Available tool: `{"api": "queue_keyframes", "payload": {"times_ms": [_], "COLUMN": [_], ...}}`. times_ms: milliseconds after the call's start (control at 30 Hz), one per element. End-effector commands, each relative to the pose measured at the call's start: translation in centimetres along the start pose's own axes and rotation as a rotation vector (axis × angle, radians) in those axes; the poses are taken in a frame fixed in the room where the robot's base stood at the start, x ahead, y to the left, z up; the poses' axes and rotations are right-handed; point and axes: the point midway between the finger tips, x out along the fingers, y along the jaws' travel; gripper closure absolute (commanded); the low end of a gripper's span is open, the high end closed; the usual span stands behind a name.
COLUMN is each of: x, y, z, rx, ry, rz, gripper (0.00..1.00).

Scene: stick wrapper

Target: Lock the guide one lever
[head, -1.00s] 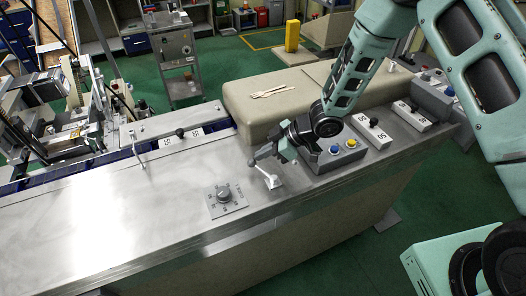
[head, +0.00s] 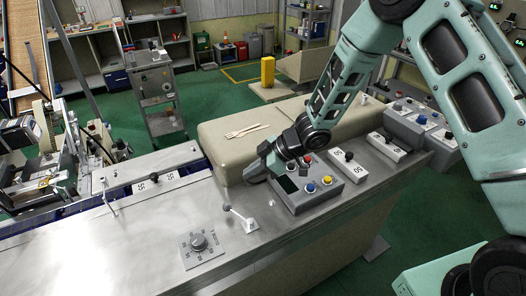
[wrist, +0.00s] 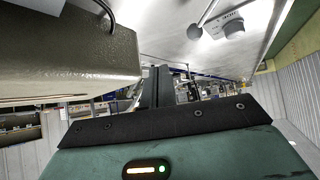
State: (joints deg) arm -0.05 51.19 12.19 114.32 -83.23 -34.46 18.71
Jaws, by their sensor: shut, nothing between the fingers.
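A small lever with a grey ball end (head: 227,208) and a light base (head: 246,223) stands on the metal counter, its rod leaning to the left. My gripper (head: 250,177) is shut and empty, above and behind the lever and left of the button box, apart from the lever. In the wrist view the dark fingers (wrist: 162,78) are together with nothing held.
A dial plate (head: 202,243) sits left of the lever. A grey box with coloured buttons (head: 308,186) stands close on the right. Black-knobbed switches (head: 155,178) carry white labels. A beige block (head: 225,150) with wooden sticks lies behind.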

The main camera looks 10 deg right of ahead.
Motion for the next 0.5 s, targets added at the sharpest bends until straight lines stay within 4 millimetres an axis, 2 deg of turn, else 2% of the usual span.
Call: {"api": "queue_keyframes", "payload": {"times_ms": [200,500], "x": [-2.9,-4.7], "y": [2.2,3.5], "z": [-0.7,-1.1], "rx": [-0.003,0.0], "ry": [0.0,-0.001], "rz": [0.004,0.001], "gripper": [1.0,1.0]}}
